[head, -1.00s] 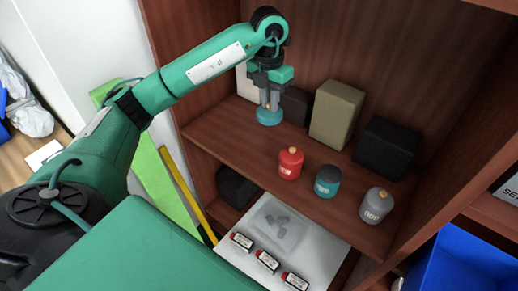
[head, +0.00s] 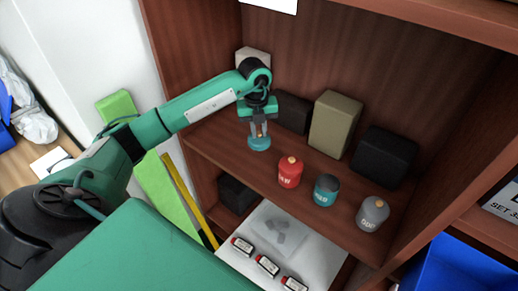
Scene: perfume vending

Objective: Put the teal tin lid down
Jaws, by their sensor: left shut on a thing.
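The teal tin lid (head: 259,144) is a small round disc with a knob, held at the tips of my left gripper (head: 259,131). The gripper points down and is shut on the lid. The lid is at or just above the wooden shelf (head: 215,143); I cannot tell if it touches. The teal tin (head: 326,191) stands on the shelf to the right, with a dark top and no knob showing. The red tin (head: 290,172) and the grey tin (head: 372,214) stand on either side of it, both with knobbed lids. My right gripper is not in view.
Behind the tins stand an olive box (head: 336,124), a black box (head: 385,157), a dark box (head: 291,112) and a pale box (head: 253,60). A white surface (head: 235,262) below holds several small red-capped items. Bare shelf lies left of the red tin.

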